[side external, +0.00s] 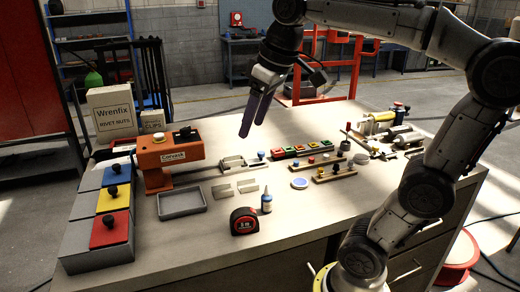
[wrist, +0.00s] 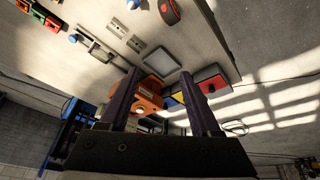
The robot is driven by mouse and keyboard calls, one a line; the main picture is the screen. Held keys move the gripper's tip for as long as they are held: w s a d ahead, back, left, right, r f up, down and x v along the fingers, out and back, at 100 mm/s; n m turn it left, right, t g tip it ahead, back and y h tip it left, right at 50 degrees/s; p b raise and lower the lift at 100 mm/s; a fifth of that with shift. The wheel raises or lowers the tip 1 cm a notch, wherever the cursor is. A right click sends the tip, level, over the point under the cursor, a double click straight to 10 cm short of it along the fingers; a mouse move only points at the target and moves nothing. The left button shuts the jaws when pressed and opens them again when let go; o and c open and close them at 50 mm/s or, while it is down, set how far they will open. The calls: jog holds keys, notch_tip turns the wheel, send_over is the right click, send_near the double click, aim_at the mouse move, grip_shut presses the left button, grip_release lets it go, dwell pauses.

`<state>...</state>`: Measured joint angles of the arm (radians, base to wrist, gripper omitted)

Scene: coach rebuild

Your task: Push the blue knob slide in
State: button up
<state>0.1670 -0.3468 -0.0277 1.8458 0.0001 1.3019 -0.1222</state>
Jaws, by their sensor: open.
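The slide (side external: 238,164) is a pale metal rail unit lying on the bench, with a blue knob (side external: 261,155) at its right end. In the wrist view the slide (wrist: 98,50) is at the upper left, with its blue knob (wrist: 73,38) at the left end. My gripper (side external: 253,129) has two long dark purple fingers pointing down. It is open and empty, and appears above the bench, apart from the slide. In the wrist view my fingers (wrist: 158,72) stand apart, with the slide off to their left.
An orange machine (side external: 168,155) stands left of the slide, with a grey tray (side external: 182,203) in front. Boxes with blue, yellow and red lids (side external: 110,230) line the left edge. A tape measure (side external: 244,221) and bottle (side external: 266,203) stand in front. Coloured blocks (side external: 300,149) are to the right.

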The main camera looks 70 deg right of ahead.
jog(key=w+d+r+m+g, duration=0.1)
jog(key=w+d+r+m, duration=0.1)
jog(key=w+d, duration=0.6)
jog(key=m+g, duration=0.3)
jog(key=m, duration=0.1)
send_over(260, 152)
notch_tip(260, 152, down, 13)
jog(key=shift+y, duration=0.4)
notch_tip(260, 152, down, 13)
jog(key=shift+s+d+f, duration=0.1)
jog(key=shift+s+f, duration=0.05)
jog(key=shift+f, duration=0.05)
jog(key=shift+c, duration=0.2)
grip_shut()
jog(key=shift+r, duration=0.1)
